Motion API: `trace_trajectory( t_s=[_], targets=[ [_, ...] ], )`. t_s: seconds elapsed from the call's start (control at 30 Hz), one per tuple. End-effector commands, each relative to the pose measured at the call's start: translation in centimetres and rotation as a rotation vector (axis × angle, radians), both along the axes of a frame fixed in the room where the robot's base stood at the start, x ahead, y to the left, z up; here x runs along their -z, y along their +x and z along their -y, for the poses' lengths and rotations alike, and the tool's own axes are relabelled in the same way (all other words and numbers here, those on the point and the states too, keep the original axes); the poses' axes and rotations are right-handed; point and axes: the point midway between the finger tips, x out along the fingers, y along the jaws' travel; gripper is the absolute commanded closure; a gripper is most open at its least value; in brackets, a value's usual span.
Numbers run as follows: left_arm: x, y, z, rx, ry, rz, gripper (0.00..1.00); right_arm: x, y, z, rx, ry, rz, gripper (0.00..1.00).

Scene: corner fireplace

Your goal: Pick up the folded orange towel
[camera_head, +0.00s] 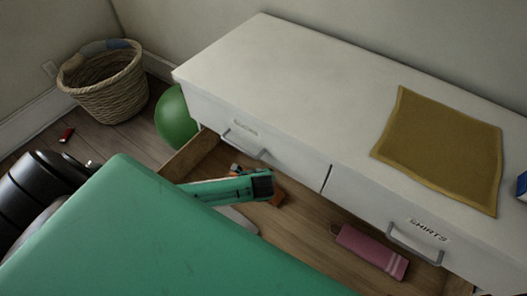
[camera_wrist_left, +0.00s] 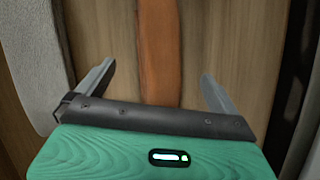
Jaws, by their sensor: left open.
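The folded orange towel (camera_head: 277,198) lies in the open drawer (camera_head: 188,155) of the white dresser, mostly hidden by my left gripper (camera_head: 264,184). In the left wrist view the towel (camera_wrist_left: 159,45) is a narrow orange strip lying on wooden boards. My left gripper (camera_wrist_left: 158,73) is open, with one finger on each side of the strip. I cannot tell how high the fingers are above the drawer bottom. My right gripper is not in view.
A pink towel (camera_head: 372,251) lies further right in the drawer. A grey cloth (camera_wrist_left: 36,55) lies left of the orange towel in the wrist view. The dresser top (camera_head: 270,60) carries a mustard cloth (camera_head: 440,145). A wicker basket (camera_head: 105,88) and green ball (camera_head: 174,118) stand left.

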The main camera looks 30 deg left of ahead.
Motion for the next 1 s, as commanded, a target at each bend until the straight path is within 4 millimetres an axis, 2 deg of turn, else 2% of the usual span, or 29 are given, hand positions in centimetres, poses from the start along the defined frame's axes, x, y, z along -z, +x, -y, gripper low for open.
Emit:
trace_trajectory(
  t_s=[0.27,0.5,0.8,0.87,1.0],
  targets=[
    [2.7,1.1,-1.1,0.005,0.005,-0.004,0.02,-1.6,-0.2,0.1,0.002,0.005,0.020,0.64],
    [5.7,2.4,-2.5,0.003,0.004,-0.002,0.02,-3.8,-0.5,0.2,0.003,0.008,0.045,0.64],
    [6.1,2.7,-2.7,0.004,0.003,-0.001,0.02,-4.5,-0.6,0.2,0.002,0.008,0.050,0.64],
    [6.1,2.7,-2.7,0.004,0.003,-0.001,0.10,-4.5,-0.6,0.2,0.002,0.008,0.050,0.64],
    [6.1,2.7,-2.7,0.004,0.003,-0.001,0.37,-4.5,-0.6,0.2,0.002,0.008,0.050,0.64]
  ],
)
